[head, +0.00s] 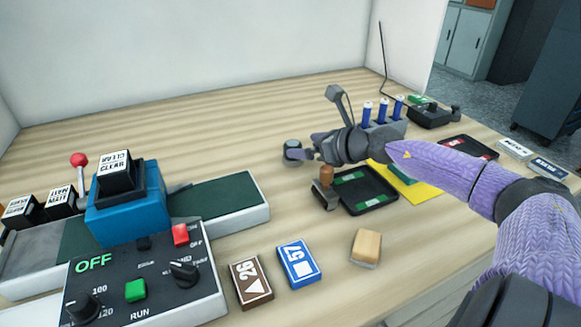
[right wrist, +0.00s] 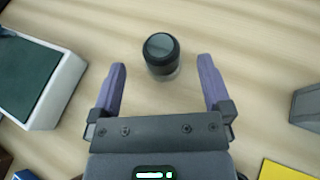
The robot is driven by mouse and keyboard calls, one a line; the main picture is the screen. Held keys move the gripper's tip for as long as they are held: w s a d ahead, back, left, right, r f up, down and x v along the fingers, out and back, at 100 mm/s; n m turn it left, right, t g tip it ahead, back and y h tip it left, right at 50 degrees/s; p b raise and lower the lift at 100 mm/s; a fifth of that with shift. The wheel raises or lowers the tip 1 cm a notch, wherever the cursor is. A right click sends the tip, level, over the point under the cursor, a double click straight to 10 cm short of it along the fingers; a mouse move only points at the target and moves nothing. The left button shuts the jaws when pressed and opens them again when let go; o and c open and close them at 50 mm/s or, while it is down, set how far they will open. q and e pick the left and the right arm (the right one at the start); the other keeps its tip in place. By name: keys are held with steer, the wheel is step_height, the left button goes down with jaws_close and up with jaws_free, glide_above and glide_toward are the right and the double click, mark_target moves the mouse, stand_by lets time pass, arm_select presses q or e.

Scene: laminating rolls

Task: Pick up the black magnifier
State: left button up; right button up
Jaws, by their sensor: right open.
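The black magnifier (right wrist: 161,55) is a short round cylinder with a dark glassy top and a clear lower part. It stands upright on the wooden table in the right wrist view, just ahead of the fingertips and between their lines. It also shows in the head view (head: 292,149), left of my right gripper's fingers. My right gripper (right wrist: 163,66) is open and empty, with its two purple fingers apart and not touching the magnifier. In the head view the right gripper (head: 308,152) reaches in from the right. My left gripper is not in view.
A laminator with a blue block (head: 127,215) and control panel (head: 146,275) stands at left. A black tray (head: 378,207), a wooden-handled stamp (head: 327,188) and a yellow sheet (head: 428,191) lie right of the magnifier. Table behind the magnifier is clear.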

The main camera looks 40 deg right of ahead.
mark_target(296, 144)
steer(key=shift+b+x, duration=0.8)
steer(key=shift+x, duration=0.4)
steer(key=b+x, duration=0.1)
steer(key=x, duration=0.2)
steer(key=shift+w+f+b, duration=0.15)
steer(key=shift+b, duration=0.15)
steer(key=shift+w+f, duration=0.1)
steer(key=shift+w, duration=0.35)
steer(key=c, duration=1.3)
jaws_close()
